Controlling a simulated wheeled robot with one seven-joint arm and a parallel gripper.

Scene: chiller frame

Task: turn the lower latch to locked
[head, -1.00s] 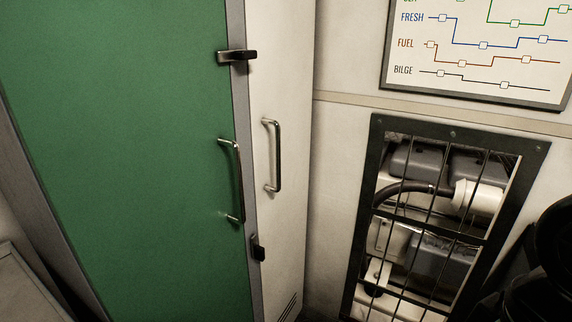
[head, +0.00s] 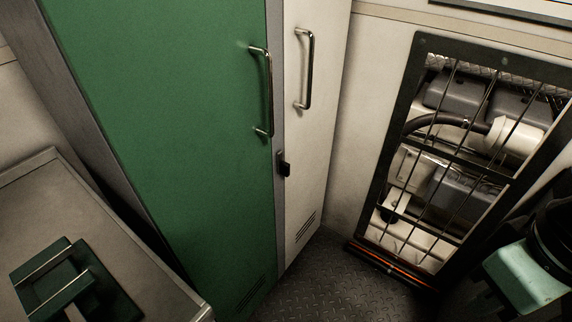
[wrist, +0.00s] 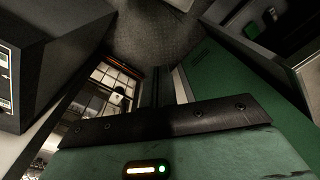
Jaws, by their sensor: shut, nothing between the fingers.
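The lower latch (head: 284,163) is a small black piece on the grey strip along the right edge of the green door (head: 160,120). It stands roughly upright, below the door's metal handle (head: 268,92), and does not appear to reach across onto the door. The upper latch is out of view now. My gripper (wrist: 164,75) shows in the wrist view with its dark fingers shut and empty. The green door (wrist: 212,85) is to the right of the fingers there, apart from them as far as I can tell. I cannot make out the latch in the wrist view.
A white locker side with a second handle (head: 305,70) adjoins the strip. A barred opening (head: 405,150) with machinery stands at the right. A grey counter (head: 60,190) with a dark green object (head: 65,283) is at lower left. Dark patterned floor (head: 325,275) lies between.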

